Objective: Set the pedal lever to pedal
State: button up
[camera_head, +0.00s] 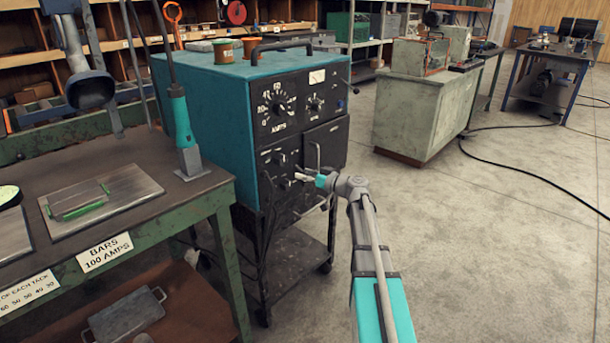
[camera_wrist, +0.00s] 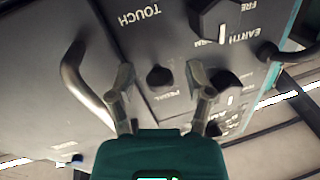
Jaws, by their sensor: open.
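The teal welding machine (camera_head: 205,100) has a black front panel, and my gripper (camera_head: 304,180) is at its lower part. In the wrist view the panel appears upside down. A small dark lever (camera_wrist: 160,76) sits between the label TOUCH (camera_wrist: 138,15) and the label PEDAL (camera_wrist: 177,95). I cannot tell which label it points to. My gripper (camera_wrist: 160,84) is open, with one finger on each side of the lever and visible gaps between. I cannot tell whether the fingertips touch the panel. In the head view the lever is too small to make out.
A curved metal handle (camera_wrist: 75,75) is close to the left finger in the wrist view. Dark knobs (camera_wrist: 218,17) with EARTH and other labels are close to the right finger. A green workbench (camera_head: 160,215) stands left of the machine.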

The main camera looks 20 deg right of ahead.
jog(key=shift+c, duration=0.3)
grip_shut()
